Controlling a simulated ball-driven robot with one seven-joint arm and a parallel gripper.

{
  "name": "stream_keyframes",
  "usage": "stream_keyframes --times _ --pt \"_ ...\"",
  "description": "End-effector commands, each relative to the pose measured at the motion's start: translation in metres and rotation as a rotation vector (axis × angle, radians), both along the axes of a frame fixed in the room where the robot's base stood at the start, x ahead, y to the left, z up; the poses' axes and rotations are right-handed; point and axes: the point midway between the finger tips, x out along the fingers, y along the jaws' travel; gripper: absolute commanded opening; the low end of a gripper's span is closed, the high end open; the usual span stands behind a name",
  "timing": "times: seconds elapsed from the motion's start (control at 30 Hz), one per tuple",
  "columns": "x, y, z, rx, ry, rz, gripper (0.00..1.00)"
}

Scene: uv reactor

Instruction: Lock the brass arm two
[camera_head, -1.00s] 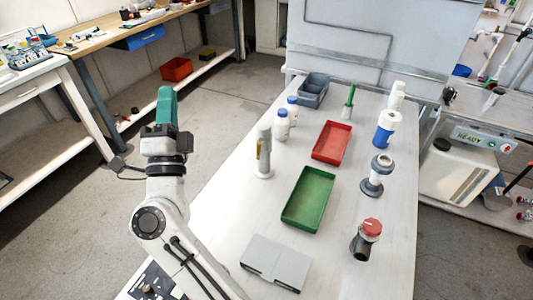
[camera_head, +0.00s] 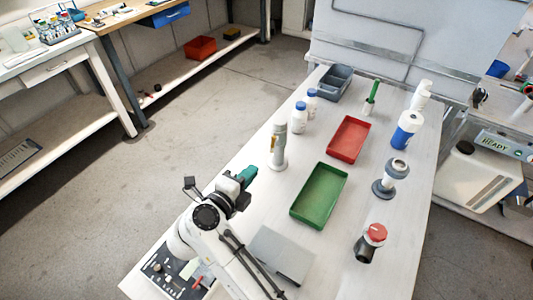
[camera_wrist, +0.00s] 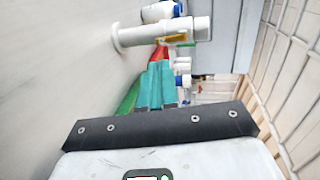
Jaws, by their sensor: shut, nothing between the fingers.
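A white post (camera_head: 279,150) on a round base stands upright on the table, just beyond my gripper. A small brass-yellow piece shows on its side; the wrist view shows it more clearly as a short brass arm (camera_wrist: 176,39) across the post. I cannot tell whether this is arm two or whether it is locked. My gripper (camera_head: 248,174), with teal fingers, is shut and empty, low over the table's left edge and apart from the post. In the wrist view its fingers (camera_wrist: 156,82) point toward the post.
A green tray (camera_head: 295,213) and a red tray (camera_head: 333,148) lie right of the post. White bottles (camera_head: 299,118) stand behind it. A grey flat box (camera_head: 262,245) lies near my arm. A red-knobbed device (camera_head: 374,236) and grey-collared stand (camera_head: 376,189) stand at the right.

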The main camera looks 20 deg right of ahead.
Motion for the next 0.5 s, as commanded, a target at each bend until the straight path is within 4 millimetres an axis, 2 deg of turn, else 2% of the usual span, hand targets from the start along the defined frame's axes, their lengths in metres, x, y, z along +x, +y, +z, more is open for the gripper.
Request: stream_keyframes --times 0.2,0.5 --pt "0.027 -0.035 -0.008 0.001 0.001 -0.004 0.00" --pt "0.050 -0.063 -0.017 0.000 -0.001 -0.001 0.00"
